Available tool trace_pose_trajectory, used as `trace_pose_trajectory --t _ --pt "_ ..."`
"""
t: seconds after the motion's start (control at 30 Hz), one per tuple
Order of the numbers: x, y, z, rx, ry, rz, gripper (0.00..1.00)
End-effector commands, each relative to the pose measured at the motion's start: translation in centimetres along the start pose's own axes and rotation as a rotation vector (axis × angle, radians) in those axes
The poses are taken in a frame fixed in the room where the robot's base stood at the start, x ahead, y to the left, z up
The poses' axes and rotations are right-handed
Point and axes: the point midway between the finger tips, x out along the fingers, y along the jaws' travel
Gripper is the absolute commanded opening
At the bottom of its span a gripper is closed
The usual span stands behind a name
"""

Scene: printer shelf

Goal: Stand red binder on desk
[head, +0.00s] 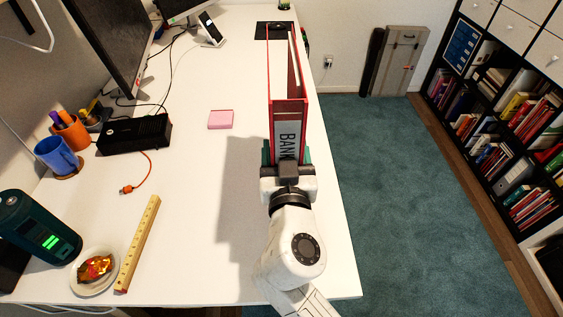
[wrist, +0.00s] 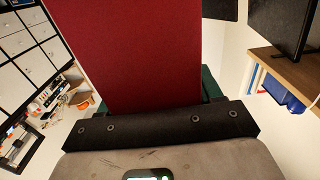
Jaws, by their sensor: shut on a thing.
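The red binder (head: 290,105) has a white spine label reading "BANK" and is upright over the right side of the white desk (head: 190,200). My gripper (head: 287,158) is shut on its near, spine end, with green finger pads on both sides. In the wrist view the red binder (wrist: 130,50) fills the middle, between the fingers of my gripper (wrist: 140,100). A shadow lies on the desk to the left of the binder. I cannot tell whether the binder's lower edge touches the desk.
A pink sticky-note pad (head: 220,119) lies left of the binder. A wooden ruler (head: 138,243), a plate with a wrapped snack (head: 95,268), a black box (head: 134,134) and a blue mug (head: 57,156) stand further left. The desk's right edge is close to the binder. A bookshelf (head: 510,100) stands right.

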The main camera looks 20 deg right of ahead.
Motion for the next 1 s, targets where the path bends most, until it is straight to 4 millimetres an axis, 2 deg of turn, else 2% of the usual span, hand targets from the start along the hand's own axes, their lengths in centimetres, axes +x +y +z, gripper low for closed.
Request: trace_pose_trajectory --t 0.23,0.4,0.5,1.0 --pt "0.9 -0.6 1.1 -0.001 0.006 0.0 0.0" --pt "1.1 -0.7 3.4 -0.001 0.004 0.001 0.0" --pt "1.1 -0.7 4.1 0.001 0.005 -0.001 0.0" --pt "1.1 -0.7 4.6 0.002 0.006 0.0 0.0"
